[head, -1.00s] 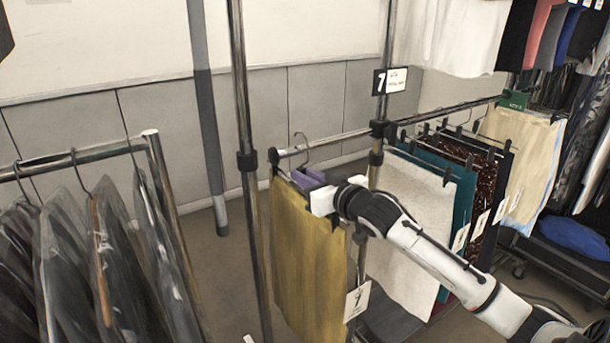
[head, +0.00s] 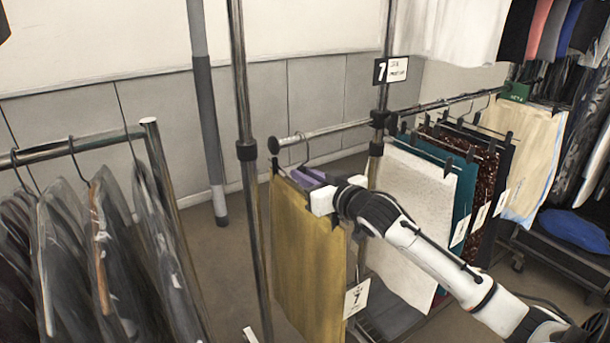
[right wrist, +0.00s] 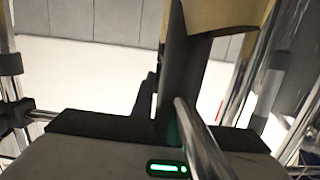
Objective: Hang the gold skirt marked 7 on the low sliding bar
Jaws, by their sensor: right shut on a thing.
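The gold skirt (head: 308,255) hangs upright, with a white tag (head: 356,298) marked 7 at its lower right. My right gripper (head: 320,201) is shut at the top of the skirt, where purple clips or padding (head: 306,178) show. The hanger's hook (head: 305,150) rises to the low sliding bar (head: 330,131), near its free left end. I cannot tell whether the hook rests on the bar or passes beside it. In the right wrist view a dark bar-like piece (right wrist: 182,85) stands between the jaws, with gold cloth (right wrist: 225,14) above. My left gripper is not clearly in view.
A black sign (head: 390,70) marked 7 is on the rack post. White, teal and brown skirts (head: 462,190) hang to the right along the bar. A rack of dark covered garments (head: 90,250) stands at left. An upright post (head: 247,150) stands just left of the bar's end.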

